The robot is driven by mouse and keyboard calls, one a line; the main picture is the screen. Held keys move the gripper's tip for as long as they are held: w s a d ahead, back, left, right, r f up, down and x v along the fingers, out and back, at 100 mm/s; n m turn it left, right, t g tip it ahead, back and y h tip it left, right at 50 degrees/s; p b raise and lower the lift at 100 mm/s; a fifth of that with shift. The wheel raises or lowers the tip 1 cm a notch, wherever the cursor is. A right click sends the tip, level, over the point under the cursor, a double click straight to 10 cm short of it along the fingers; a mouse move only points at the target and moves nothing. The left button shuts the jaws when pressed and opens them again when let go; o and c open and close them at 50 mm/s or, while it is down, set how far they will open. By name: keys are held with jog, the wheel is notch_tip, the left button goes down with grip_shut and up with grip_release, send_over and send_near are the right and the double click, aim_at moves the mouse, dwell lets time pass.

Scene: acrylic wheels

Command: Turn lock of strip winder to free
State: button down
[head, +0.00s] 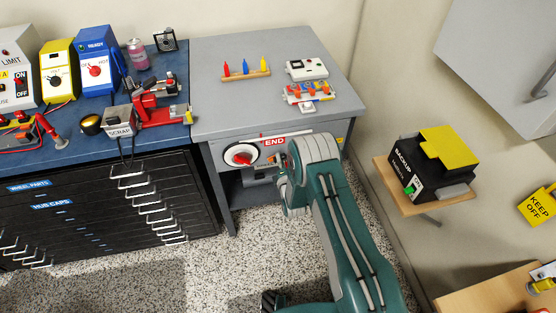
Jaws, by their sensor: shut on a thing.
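A round white disc (238,154) with a red centre piece (242,160) sits on the front of the grey bench. It appears to be the strip winder. A red END label (274,142) is above and to the right of it. My gripper (283,180) is at the bench front, just right of the disc and apart from the red centre piece. It is shut on a small part there. My arm and wrist mostly hide that part, so I cannot make out its shape or confirm that it is the lock.
The grey bench top (215,95) holds a wooden peg rack (246,74) and a white device (306,68). A black drawer cabinet (90,205) adjoins at left. A wall shelf with a black and yellow box (430,165) is at right. Speckled floor lies clear in front.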

jog(key=shift+s+f, duration=0.1)
jog(key=shift+f, duration=0.15)
jog(key=n, duration=0.4)
jog(key=shift+n, duration=0.3)
jog(key=shift+f, duration=0.1)
jog(key=n, duration=0.4)
jog(key=shift+s+d+n, duration=0.1)
jog(key=shift+n, duration=0.2)
jog(key=c, duration=0.5)
grip_release()
jog(key=shift+r+v, duration=0.15)
jog(key=shift+v, duration=1.5)
jog(key=shift+r+v, duration=0.15)
jog(key=shift+v, duration=1.5)
